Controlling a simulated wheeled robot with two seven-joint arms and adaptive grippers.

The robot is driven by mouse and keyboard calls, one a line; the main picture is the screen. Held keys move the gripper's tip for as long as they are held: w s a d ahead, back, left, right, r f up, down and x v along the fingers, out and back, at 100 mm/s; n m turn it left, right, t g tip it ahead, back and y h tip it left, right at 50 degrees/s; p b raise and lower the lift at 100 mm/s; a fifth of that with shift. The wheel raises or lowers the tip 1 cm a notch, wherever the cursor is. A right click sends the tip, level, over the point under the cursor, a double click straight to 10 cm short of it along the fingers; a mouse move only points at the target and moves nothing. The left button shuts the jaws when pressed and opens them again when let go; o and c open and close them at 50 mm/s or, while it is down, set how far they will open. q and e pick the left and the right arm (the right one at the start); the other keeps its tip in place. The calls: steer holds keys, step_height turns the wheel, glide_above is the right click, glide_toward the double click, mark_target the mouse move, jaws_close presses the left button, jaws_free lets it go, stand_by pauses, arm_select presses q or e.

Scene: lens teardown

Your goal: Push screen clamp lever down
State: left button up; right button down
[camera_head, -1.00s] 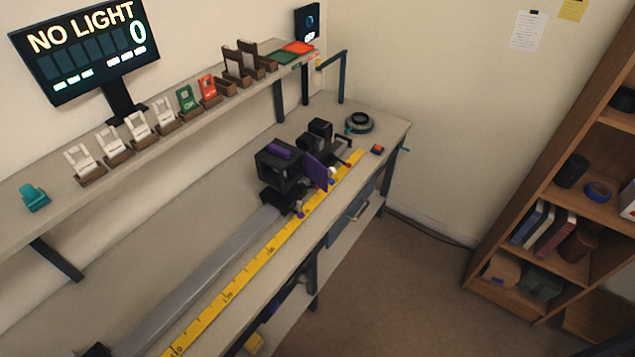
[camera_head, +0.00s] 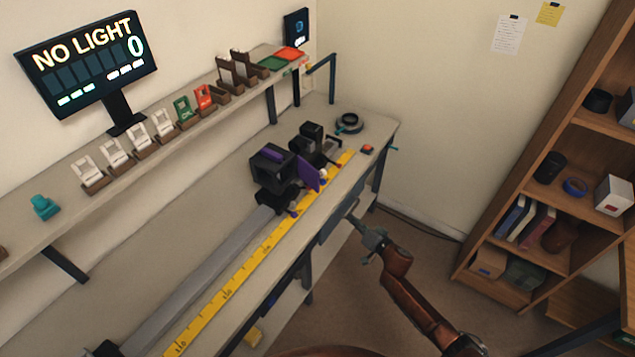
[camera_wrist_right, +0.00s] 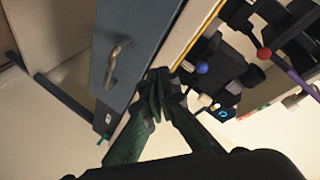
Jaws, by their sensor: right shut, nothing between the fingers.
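A black boxy carriage (camera_head: 272,166) with a purple plate (camera_head: 309,174) stands on the rail along the bench. Small levers with ball knobs stick out on its front side. In the right wrist view a blue ball knob (camera_wrist_right: 202,67) and a red ball knob (camera_wrist_right: 264,53) show. I cannot tell which one belongs to the screen clamp. My right gripper (camera_head: 353,207) is shut and empty, in front of the bench's front edge near the drawer, apart from the knobs. Its fingers (camera_wrist_right: 160,74) also show in the right wrist view. My left gripper is out of view.
A yellow ruler (camera_head: 245,270) lies along the rail (camera_head: 195,270). The drawer handle (camera_wrist_right: 117,62) juts out close to my right fingers. A dark ring-shaped part (camera_head: 349,123) and a small red button (camera_head: 367,149) sit at the bench's far end. The shelf unit (camera_head: 545,190) stands right.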

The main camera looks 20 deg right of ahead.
mark_target(304, 188)
steer(key=w+a+r+y, duration=0.1)
steer(key=w+a+r, duration=0.1)
steer(key=r, duration=0.6)
steer(key=w+a+r+t+y, duration=0.1)
steer(key=w+a+r+y, duration=0.1)
steer(key=r, duration=0.6)
steer(key=shift+a+t+p, duration=0.3)
steer(key=shift+a+p, duration=0.1)
steer(key=shift+a, duration=0.35)
steer(key=shift+r, duration=0.1)
steer(key=w+a+f+b, duration=0.2)
steer(key=w+a+f, duration=0.1)
steer(key=w+a, duration=0.3)
steer(key=shift+w+b, duration=0.35)
steer(key=shift+b, duration=0.05)
